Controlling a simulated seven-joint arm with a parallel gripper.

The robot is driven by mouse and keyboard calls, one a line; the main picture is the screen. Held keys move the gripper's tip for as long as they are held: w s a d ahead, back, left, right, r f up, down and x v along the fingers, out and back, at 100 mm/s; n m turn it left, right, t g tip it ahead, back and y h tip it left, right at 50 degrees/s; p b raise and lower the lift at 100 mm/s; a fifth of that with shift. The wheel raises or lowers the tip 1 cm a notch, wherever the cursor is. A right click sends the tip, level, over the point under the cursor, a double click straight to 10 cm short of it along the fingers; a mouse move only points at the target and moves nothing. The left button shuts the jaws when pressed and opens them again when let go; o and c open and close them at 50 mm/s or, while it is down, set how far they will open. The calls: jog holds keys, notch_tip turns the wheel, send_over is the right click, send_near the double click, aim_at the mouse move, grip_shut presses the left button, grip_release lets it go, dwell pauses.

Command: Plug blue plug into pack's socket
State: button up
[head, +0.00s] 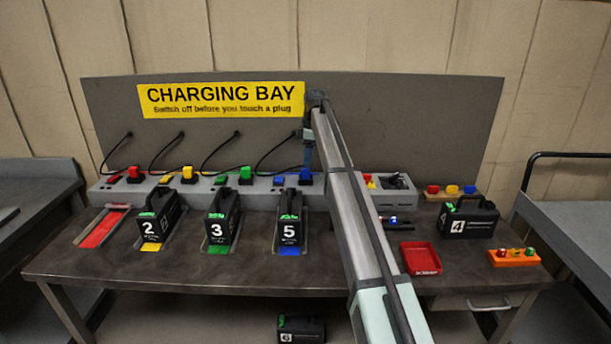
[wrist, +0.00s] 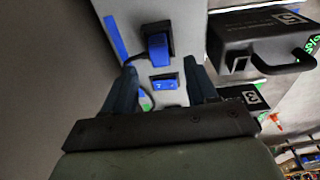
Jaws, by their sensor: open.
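The blue plug (head: 305,178) sits in a black holder on the grey charging strip; the wrist view shows it (wrist: 158,47) with a dark cable at its side. A blue switch (head: 279,182) is left of it and also shows in the wrist view (wrist: 165,85). Black pack 5 (head: 289,222) stands upright at the blue marker, in front of the strip. In the wrist view a small square socket-like opening (wrist: 238,64) shows on that pack. My gripper (wrist: 163,72) is open and empty above the strip, its fingers framing the switch, the plug just past the fingertips.
Packs 2 (head: 158,222) and 3 (head: 224,218) stand to the left. Pack 4 (head: 468,221) is at the right, near a red tray (head: 420,259) and an orange block (head: 513,257). The back panel (head: 400,125) rises behind the strip. My arm hides part of the bench.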

aim_at(306, 168)
jog(key=f, duration=0.3)
jog(key=shift+a+f, duration=0.25)
jog(key=shift+f, duration=0.05)
grip_shut()
